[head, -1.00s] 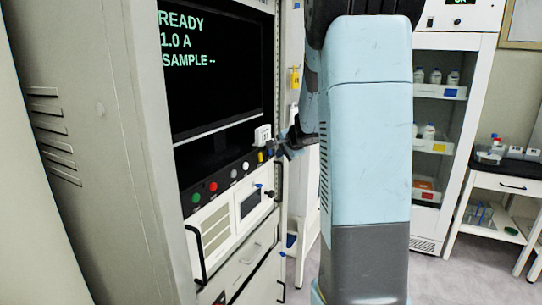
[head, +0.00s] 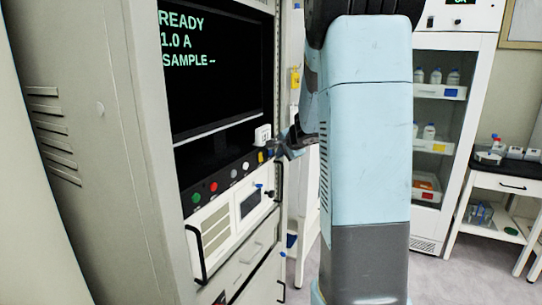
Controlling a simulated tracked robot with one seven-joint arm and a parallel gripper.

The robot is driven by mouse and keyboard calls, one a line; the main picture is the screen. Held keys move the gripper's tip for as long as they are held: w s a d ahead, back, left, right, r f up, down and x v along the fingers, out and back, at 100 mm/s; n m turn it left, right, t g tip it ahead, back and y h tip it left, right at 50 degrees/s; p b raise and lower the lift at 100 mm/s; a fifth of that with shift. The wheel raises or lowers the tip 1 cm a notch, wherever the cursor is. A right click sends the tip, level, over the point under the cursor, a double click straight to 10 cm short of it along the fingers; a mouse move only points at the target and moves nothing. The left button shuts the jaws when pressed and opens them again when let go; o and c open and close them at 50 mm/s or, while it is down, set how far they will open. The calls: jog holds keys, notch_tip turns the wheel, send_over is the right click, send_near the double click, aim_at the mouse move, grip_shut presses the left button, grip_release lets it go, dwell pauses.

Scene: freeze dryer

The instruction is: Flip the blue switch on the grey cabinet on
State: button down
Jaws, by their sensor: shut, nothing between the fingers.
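The grey cabinet (head: 110,150) stands at the left, with a black screen and a row of controls on its front. A small blue part (head: 259,186) shows on the white panel below that row; I cannot tell for sure whether it is the blue switch or which way it is set. My gripper (head: 279,153) is shut and empty, near the right end of the control row beside the yellow button (head: 261,156). It is small and partly hidden by my arm, so contact with the panel cannot be told.
Green (head: 196,197) and red (head: 213,187) buttons lie further left in the row. Black handles (head: 278,182) stick out from the front. A white shelf cabinet (head: 452,120) stands behind at the right.

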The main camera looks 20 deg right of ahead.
jog(key=shift+w+a, duration=0.1)
dwell(0.6)
jog(key=shift+w+a, duration=0.15)
jog(key=shift+w, duration=0.05)
jog(key=shift+w+a, duration=0.15)
jog(key=shift+w, duration=0.1)
dwell(0.8)
jog(key=shift+s, duration=0.15)
jog(key=shift+s+d+r, duration=0.1)
jog(key=shift+s+d, duration=0.35)
dwell(0.4)
jog(key=shift+s+d+r, duration=0.15)
jog(key=shift+s+d, duration=0.6)
jog(key=shift+s, duration=0.25)
jog(key=shift+s+d+r, duration=0.15)
jog(key=shift+s+d, duration=0.6)
jog(key=shift+s, duration=0.2)
